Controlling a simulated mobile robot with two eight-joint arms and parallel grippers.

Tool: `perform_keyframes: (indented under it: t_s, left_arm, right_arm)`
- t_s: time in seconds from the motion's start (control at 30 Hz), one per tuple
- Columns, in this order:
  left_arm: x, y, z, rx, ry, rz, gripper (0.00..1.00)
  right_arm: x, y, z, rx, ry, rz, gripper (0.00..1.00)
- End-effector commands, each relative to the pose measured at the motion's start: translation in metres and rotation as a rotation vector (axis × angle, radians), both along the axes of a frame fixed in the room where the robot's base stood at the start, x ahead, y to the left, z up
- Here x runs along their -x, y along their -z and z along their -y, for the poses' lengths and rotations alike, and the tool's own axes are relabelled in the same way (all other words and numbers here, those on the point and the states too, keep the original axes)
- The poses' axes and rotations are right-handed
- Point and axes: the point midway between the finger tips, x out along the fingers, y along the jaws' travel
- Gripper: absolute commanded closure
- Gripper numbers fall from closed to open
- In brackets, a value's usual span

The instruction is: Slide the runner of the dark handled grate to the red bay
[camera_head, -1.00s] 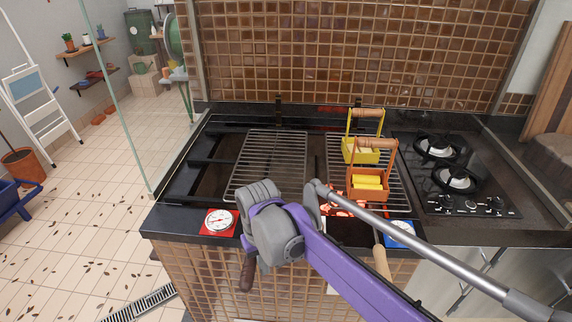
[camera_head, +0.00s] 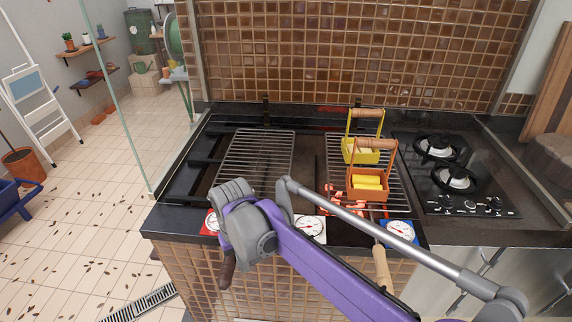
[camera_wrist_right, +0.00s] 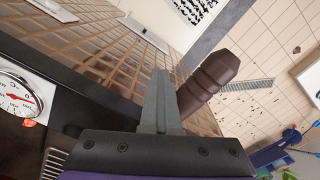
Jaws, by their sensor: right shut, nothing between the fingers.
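The dark handled grate (camera_head: 258,160) is a wire rack on the left part of the grill. Its dark brown handle (camera_head: 228,268) sticks out past the front edge, partly hidden by my right wrist. The red bay's marker, a dial on a red plate (camera_head: 210,224), is at the front left, partly covered by my wrist. My right gripper (camera_wrist_right: 158,100) is shut and empty, close beside the dark handle (camera_wrist_right: 210,82) in the wrist view; I cannot tell whether they touch. The runner itself is hidden. My left gripper is not in view.
A second grate (camera_head: 391,195) with a light handle (camera_head: 381,266) carries a yellow basket (camera_head: 362,152) and an orange basket (camera_head: 367,184). Dials on white (camera_head: 312,229) and blue (camera_head: 401,231) plates line the front. Glowing coals (camera_head: 345,203) lie beneath. Gas burners (camera_head: 455,178) are at right.

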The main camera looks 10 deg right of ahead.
Motion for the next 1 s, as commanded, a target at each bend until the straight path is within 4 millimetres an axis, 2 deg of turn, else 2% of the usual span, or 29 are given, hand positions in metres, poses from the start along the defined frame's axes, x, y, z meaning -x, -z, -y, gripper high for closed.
perform_keyframes:
  t_s: [1.0]
  left_arm:
    - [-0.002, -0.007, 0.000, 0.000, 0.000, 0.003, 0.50]
  right_arm:
    - [-0.014, -0.001, -0.051, -0.001, -0.003, 0.001, 1.00]
